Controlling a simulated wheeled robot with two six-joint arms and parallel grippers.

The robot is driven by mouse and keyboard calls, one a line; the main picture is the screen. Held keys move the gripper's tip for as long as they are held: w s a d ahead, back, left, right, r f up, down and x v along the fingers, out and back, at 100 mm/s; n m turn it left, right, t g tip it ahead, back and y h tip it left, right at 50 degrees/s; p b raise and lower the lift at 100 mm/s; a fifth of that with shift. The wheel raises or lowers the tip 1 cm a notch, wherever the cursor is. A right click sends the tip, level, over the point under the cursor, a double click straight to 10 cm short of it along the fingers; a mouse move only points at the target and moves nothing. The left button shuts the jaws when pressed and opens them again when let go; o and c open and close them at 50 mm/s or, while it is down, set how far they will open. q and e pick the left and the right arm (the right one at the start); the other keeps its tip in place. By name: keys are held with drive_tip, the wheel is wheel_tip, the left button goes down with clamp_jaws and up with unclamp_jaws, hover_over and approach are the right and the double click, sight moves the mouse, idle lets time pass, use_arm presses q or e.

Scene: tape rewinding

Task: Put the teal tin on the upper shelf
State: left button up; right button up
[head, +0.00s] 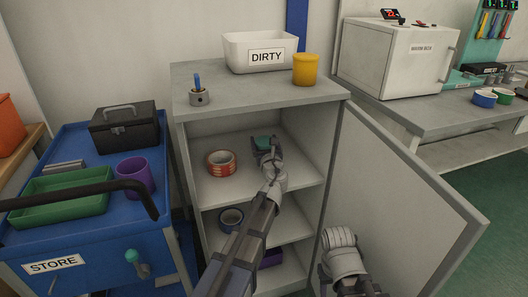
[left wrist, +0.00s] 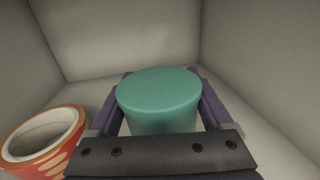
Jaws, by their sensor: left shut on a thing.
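The teal tin (head: 263,141) is inside the open cabinet, in the upper compartment, over the upper shelf (head: 207,190). My left gripper (head: 265,147) is shut on it. In the left wrist view the tin (left wrist: 160,95) stands upright between the two fingers, its round top clear and its lower part hidden by the gripper. I cannot tell whether its base touches the shelf. My right arm's end (head: 342,250) is low in front of the open door; its fingers cannot be made out.
An orange tape roll (head: 221,163) lies on the upper shelf, left of the tin. A blue roll (head: 231,219) sits on the lower shelf. The open cabinet door (head: 395,215) stands to the right. A yellow cup (head: 305,70) and DIRTY bin (head: 250,55) are on top.

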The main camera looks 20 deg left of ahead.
use_arm(q)
drive_tip(key=shift+f+b, duration=0.75)
drive_tip(key=shift+f, duration=0.45)
use_arm(e)
drive_tip(key=shift+f, duration=1.25)
use_arm(q)
drive_tip(key=shift+f, duration=0.25)
drive_tip(key=o, duration=1.4)
drive_tip(key=shift+r, duration=0.1)
use_arm(e)
drive_tip(key=shift+f, duration=0.1)
use_arm(q)
drive_tip(key=shift+r, duration=0.3)
drive_tip(key=v, duration=1.2)
drive_tip(key=shift+f, duration=0.1)
